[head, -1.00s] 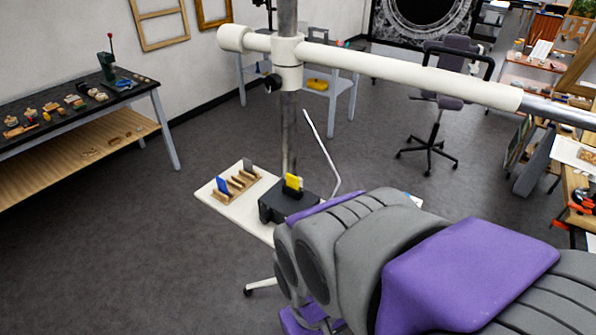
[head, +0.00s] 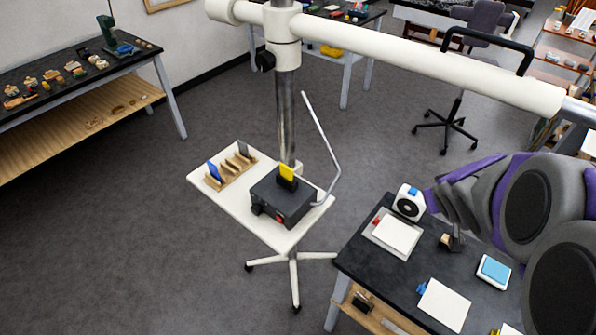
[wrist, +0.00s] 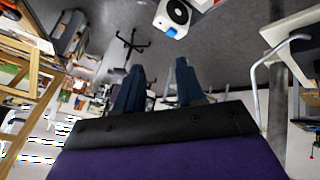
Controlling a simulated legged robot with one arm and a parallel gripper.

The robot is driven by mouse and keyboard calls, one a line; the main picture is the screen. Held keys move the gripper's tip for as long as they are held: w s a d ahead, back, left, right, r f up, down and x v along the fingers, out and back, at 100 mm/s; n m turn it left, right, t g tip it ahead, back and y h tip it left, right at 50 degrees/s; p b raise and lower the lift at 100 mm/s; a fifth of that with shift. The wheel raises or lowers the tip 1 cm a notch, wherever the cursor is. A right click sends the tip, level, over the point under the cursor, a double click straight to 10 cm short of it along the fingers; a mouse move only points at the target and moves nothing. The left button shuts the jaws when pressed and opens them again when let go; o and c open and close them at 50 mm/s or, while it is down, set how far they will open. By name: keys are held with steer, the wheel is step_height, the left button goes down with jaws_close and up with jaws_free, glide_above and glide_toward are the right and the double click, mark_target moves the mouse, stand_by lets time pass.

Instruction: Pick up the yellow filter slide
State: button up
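The yellow filter slide (head: 287,172) stands upright in a slot on top of a black box (head: 283,199) in the head view. The box sits on a white stand table (head: 214,178) by a metal pole. My gripper (wrist: 158,88) shows in the wrist view with its two dark fingers apart and nothing between them. In the head view my arm is at the right, over the dark workbench, well apart from the slide; its fingers cannot be made out there. I cannot make out the slide in the wrist view.
A wooden rack (head: 232,168) with a blue slide (head: 214,171) and a grey slide (head: 243,148) stands left of the box. A thin bent rod (head: 325,139) rises right of it. A thick white boom (head: 420,62) crosses above. A white device (head: 409,203) stands on the workbench (head: 348,262).

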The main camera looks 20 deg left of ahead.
steer(key=w+a+f+n+t+y, duration=0.2)
steer(key=w+a+n+y, duration=0.15)
steer(key=w+a, duration=0.4)
steer(key=n+g+y, duration=0.5)
steer(key=n+y, duration=0.1)
steer(key=y, duration=0.4)
glide_toward(286, 172)
steer(key=shift+m, duration=0.25)
steer(key=b+x, duration=0.1)
steer(key=x, duration=0.3)
steer(key=shift+w+a+f+b, duration=0.1)
steer(key=shift+a+f+b, duration=0.05)
steer(key=shift+f+b, duration=0.15)
steer(key=shift+w+b+x, duration=0.2)
steer(key=shift+b+x, duration=0.7)
steer(key=shift+x, duration=2.1)
steer(key=shift+r, duration=0.1)
steer(key=shift+c, duration=0.3)
jaws_close()
